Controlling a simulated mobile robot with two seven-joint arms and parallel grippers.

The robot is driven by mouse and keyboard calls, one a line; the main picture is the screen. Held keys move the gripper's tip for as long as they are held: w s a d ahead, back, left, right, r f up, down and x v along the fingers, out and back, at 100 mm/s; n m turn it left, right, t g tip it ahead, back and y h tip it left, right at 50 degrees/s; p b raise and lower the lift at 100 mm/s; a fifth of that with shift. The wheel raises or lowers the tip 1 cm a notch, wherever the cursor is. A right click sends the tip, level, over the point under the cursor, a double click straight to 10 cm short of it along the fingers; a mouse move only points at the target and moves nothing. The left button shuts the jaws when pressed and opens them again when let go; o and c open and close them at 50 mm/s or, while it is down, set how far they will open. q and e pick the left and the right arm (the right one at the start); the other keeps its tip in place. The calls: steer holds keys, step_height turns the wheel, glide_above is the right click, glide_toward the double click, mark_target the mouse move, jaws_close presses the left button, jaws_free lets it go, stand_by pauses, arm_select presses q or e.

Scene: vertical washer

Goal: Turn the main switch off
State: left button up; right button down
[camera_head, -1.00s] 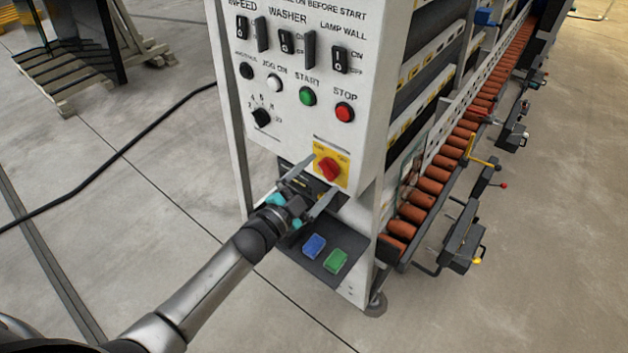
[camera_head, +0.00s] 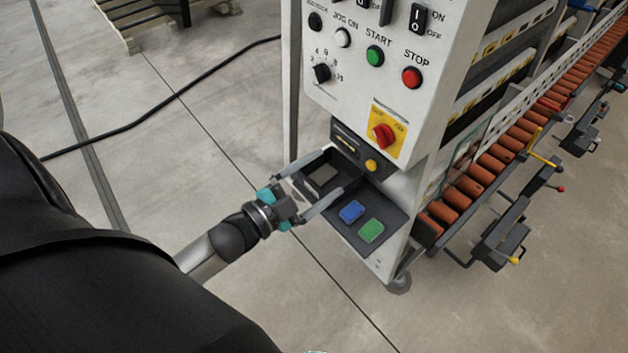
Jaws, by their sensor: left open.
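The main switch (camera_head: 383,136) is a red rotary knob on a yellow plate (camera_head: 401,146), low on the white control panel (camera_head: 328,88). The knob looks tilted on its plate; I cannot read its on or off setting for sure. My left gripper (camera_head: 323,187) is open and empty. Its two fingers are spread over the left part of the dark shelf below the panel, lower and to the left of the knob and apart from it.
The dark shelf holds a blue block (camera_head: 351,211) and a green block (camera_head: 371,230). A yellow knob (camera_head: 371,165) sits under the switch plate. Green start (camera_head: 375,56) and red stop (camera_head: 411,77) buttons are above. A roller conveyor (camera_head: 481,172) runs right. A black cable (camera_head: 150,113) crosses the floor.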

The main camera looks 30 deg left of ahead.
arm_select(q)
steer(key=shift+v, duration=0.85)
